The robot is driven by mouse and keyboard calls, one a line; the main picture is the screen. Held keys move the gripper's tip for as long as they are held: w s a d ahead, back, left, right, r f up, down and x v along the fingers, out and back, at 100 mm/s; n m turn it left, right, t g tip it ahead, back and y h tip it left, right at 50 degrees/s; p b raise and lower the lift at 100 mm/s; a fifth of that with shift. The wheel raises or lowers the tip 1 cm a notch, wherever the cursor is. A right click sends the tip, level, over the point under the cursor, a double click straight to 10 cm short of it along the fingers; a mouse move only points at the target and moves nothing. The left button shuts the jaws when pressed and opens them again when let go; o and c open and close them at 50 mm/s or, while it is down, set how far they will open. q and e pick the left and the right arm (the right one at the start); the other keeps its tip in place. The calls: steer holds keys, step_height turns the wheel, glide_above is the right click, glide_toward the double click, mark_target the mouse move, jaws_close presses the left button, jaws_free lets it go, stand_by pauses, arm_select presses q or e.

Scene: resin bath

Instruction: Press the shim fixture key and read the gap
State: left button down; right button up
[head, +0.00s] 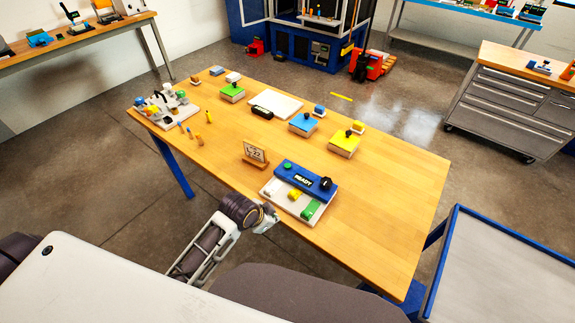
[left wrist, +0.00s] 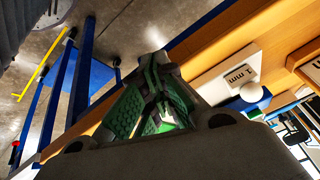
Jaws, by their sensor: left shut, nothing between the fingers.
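The shim fixture (head: 318,192) stands near the table's front edge in the head view. Its blue housing carries a dark display reading "READY", a green round part (head: 287,166) at the left and a black knob (head: 326,184) at the right. Yellow (head: 295,195) and green (head: 310,209) blocks sit on its white base. My left gripper (head: 267,222) is at the table's front edge, just left of the base. In the left wrist view its green-padded fingers (left wrist: 158,95) are shut and empty. A pale part with a "mm" label (left wrist: 240,77) shows beyond them. My right gripper is not in view.
A card on a wooden stand (head: 256,155) stands just behind the fixture. Green (head: 232,92), blue (head: 303,124) and yellow (head: 345,144) boxes, a white plate (head: 275,104) and a cluttered rack (head: 165,108) are farther back. The table's right part is clear.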

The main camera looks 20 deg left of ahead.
mark_target(286, 164)
arm_select(q)
steer(key=w+d+r+m, duration=0.1)
steer(key=w+m, duration=0.1)
steer(key=w+d+r+m+h, duration=0.1)
steer(key=w+d+r+m, duration=0.1)
steer(key=m, duration=0.1)
steer(key=w+d+r+m+t, duration=0.1)
steer(key=w+r+m, duration=0.1)
steer(key=shift+w+d+m+h, duration=0.1)
steer(key=shift+d+m+h, duration=0.05)
steer(key=shift+m+h, duration=0.25)
steer(key=w+r+m, duration=0.1)
steer(key=m, duration=0.1)
steer(key=w+d+r+m, duration=0.1)
steer(key=w+m, duration=0.1)
steer(key=w+r+m+h, duration=0.1)
steer(key=m, duration=0.2)
steer(key=shift+w+d+r, duration=0.2)
steer(key=shift+w+r, duration=0.1)
steer(key=shift+w, duration=0.1)
steer(key=w+a+r+m+t, duration=0.1)
steer(key=w+a+r+m, duration=0.6)
steer(key=w+m, duration=0.4)
steer(key=shift+r+h+p, duration=0.35)
steer(key=shift+r+h, duration=0.05)
steer(key=shift+r, duration=0.3)
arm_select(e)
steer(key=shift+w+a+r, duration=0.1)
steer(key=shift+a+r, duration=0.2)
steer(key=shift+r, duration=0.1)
